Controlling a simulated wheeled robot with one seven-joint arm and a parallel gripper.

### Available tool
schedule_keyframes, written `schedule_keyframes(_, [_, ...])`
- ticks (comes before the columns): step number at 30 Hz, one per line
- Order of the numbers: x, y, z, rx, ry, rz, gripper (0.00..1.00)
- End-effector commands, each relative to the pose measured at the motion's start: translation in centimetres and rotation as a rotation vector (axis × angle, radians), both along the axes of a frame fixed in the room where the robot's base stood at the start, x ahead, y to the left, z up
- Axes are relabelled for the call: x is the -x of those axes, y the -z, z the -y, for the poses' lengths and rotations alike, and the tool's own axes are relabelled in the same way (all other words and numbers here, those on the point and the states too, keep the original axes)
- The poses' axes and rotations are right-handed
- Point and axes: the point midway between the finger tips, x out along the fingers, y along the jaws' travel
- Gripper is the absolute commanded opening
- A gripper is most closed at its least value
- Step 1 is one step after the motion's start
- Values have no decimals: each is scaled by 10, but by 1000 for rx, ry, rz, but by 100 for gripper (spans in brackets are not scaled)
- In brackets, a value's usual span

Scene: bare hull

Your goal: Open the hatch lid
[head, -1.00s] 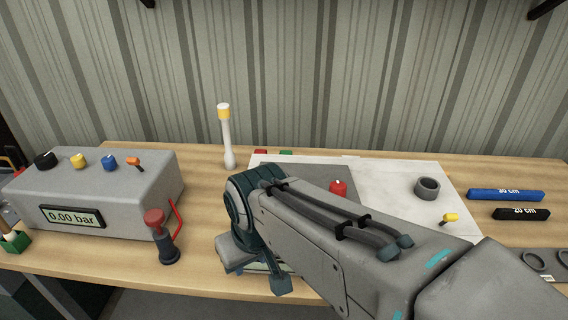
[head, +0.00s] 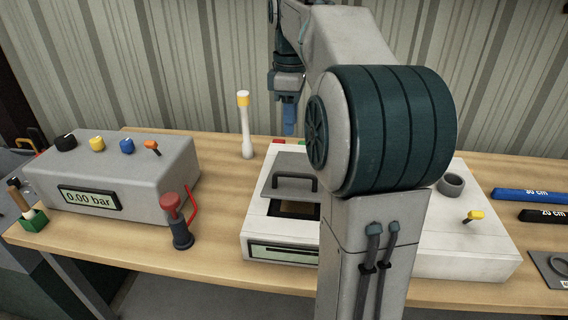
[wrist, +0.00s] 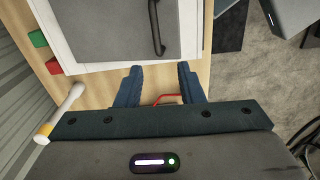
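The hatch lid (head: 268,186) is a flat grey plate with a dark bar handle (head: 296,184), on top of a white box (head: 256,222). A dark brownish opening (head: 299,209) shows in front of the lid. My arm hides the lid's right side in the head view. The wrist view shows part of the lid (wrist: 112,30) and its handle (wrist: 157,28) near the top. My gripper (head: 289,130) is above and behind the lid, fingers down, apart from the handle. In the wrist view its two blue fingers (wrist: 158,72) are spread with nothing between them.
A grey console (head: 120,170) with knobs and a red-topped valve (head: 177,220) stand to the left. A white stick with a yellow top (head: 245,125) stands behind the box's left side. A yellow toggle (head: 474,216) and grey ring (head: 450,184) are on the box's right.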

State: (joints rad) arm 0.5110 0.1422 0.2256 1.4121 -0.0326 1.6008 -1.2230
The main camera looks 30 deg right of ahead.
Motion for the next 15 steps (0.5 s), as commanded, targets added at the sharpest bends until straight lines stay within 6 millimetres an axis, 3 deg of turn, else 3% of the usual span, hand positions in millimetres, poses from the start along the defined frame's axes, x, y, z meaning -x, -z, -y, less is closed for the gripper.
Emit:
schedule_keyframes(8, [-4,9,10,-12,-44,-11,35])
schedule_keyframes(15, [-3,53,9,-13,-43,-13,35])
